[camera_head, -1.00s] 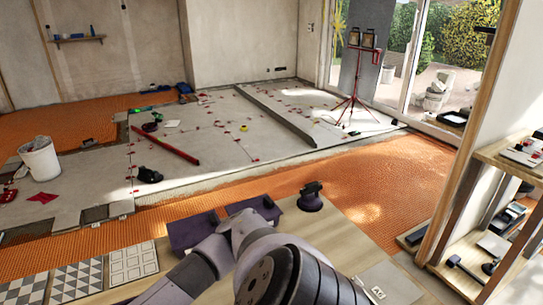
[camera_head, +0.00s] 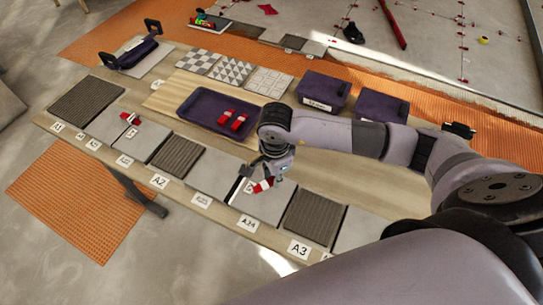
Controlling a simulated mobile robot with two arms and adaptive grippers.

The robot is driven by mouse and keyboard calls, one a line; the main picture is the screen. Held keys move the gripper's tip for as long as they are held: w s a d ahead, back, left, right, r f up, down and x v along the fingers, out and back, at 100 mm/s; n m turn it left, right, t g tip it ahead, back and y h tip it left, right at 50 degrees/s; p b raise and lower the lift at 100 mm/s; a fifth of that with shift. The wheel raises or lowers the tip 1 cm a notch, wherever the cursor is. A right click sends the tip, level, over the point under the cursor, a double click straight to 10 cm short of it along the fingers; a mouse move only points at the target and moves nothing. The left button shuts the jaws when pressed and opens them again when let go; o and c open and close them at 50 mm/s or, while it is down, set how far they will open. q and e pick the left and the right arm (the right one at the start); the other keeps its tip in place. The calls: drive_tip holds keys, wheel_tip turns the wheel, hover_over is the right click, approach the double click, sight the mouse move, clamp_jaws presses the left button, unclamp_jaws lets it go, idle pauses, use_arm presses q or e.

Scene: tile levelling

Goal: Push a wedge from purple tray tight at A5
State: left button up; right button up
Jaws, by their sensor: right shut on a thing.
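The shallow purple tray (camera_head: 184,117) lies on the bench with red wedges (camera_head: 232,120) in its right part. My right gripper (camera_head: 265,176) reaches in from the right, right of and nearer than the tray. It is shut on a red wedge (camera_head: 262,186), low over a light tile (camera_head: 264,208) in the row. Whether the wedge touches the tile or a clip is too small to tell. My left gripper is out of view.
Another red-and-white piece (camera_head: 131,118) sits on a left tile. Two deep purple bins (camera_head: 325,90) (camera_head: 381,107) stand behind my right arm. Patterned tiles (camera_head: 230,71) lie behind the tray. A dark long-handled tool (camera_head: 140,194) sticks out over the front edge.

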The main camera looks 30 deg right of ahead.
drive_tip(key=m, duration=0.1)
drive_tip(key=w+m, duration=0.1)
drive_tip(key=m, duration=0.1)
drive_tip(key=w+m+p, duration=0.1)
drive_tip(key=m, duration=0.1)
drive_tip(key=shift+r, duration=0.35)
drive_tip(key=m, duration=0.2)
drive_tip(key=w+m, duration=0.1)
drive_tip(key=shift+d+m+p, duration=0.2)
drive_tip(key=shift+m+p, duration=0.1)
drive_tip(key=shift+m, duration=0.1)
drive_tip(key=shift+w+m, duration=0.2)
drive_tip(key=shift+m, duration=0.6)
drive_tip(key=shift+f, duration=0.2)
drive_tip(key=shift+f+b, duration=0.7)
drive_tip(key=shift+f, duration=0.15)
drive_tip(key=shift+f+b, duration=1.25)
drive_tip(key=shift+f, duration=0.6)
drive_tip(key=shift+w+a, duration=0.1)
drive_tip(key=shift+w, duration=0.05)
drive_tip(key=shift+w+a+b, duration=0.6)
drive_tip(key=shift+w+b, duration=0.15)
